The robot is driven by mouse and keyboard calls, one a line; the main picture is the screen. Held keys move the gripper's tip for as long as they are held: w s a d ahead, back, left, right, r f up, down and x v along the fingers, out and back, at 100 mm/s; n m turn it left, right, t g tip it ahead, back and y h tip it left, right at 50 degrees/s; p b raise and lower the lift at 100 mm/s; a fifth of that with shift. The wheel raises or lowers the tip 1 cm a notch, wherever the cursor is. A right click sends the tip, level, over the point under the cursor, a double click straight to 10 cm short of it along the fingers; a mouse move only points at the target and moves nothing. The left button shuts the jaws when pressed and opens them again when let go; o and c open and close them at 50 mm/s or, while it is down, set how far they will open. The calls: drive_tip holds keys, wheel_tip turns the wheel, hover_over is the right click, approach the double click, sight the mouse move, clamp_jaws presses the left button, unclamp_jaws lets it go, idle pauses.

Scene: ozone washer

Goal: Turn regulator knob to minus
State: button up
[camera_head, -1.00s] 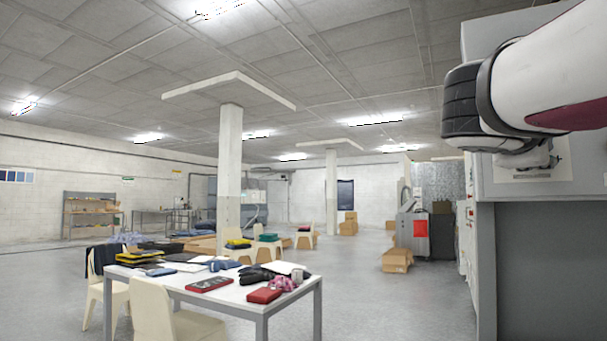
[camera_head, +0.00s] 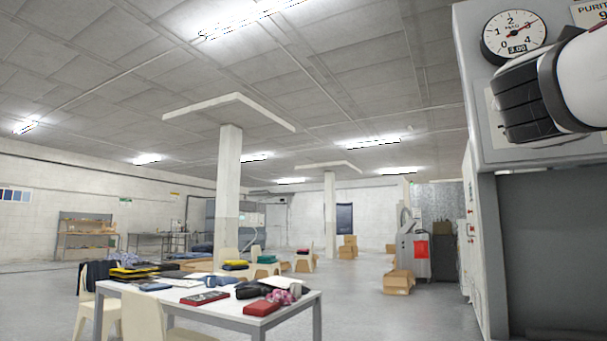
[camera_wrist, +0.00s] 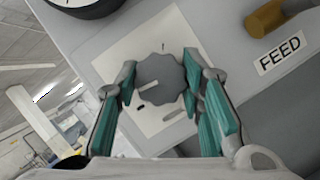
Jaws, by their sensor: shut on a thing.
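The regulator knob (camera_wrist: 158,82) is a dark grey, scalloped disc with a light pointer line toward its lower left. It sits on a pale square plate (camera_wrist: 115,55) on the grey machine panel. My gripper (camera_wrist: 160,85) is shut on the knob, with one teal-lined finger on each side in the wrist view. A short dark mark shows on the plate below left of the knob; the plate's lower part is partly hidden. In the head view, my arm and wrist cover the knob, and only the left edge of the plate (camera_head: 492,115) shows.
A round gauge (camera_head: 514,37) reading 3.00 is above the plate. A brown-handled FEED valve (camera_wrist: 265,19) is to the knob's right in the wrist view. A cluttered white table (camera_head: 235,315) stands left of the machine, with floor between them.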

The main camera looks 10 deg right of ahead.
drive_tip(key=n+t+y+b, duration=0.1)
drive_tip(key=n, duration=0.1)
drive_tip(key=n+t+b, duration=0.1)
drive_tip(key=n, duration=0.2)
drive_tip(key=n+t+y+b, duration=0.1)
drive_tip(key=n+b, duration=0.1)
drive_tip(key=n, duration=0.1)
drive_tip(key=shift+f+y, duration=0.3)
drive_tip(key=n+t+y+b, duration=0.1)
drive_tip(key=n, duration=0.2)
drive_tip(key=n+t+y, duration=0.1)
drive_tip(key=n+y, duration=0.1)
drive_tip(key=n, duration=0.2)
drive_tip(key=shift+d+r+b, duration=0.1)
drive_tip(key=shift+b, duration=0.3)
drive_tip(key=shift+n, duration=0.5)
drive_tip(key=o, duration=1.2)
drive_tip(key=shift+r, duration=0.1)
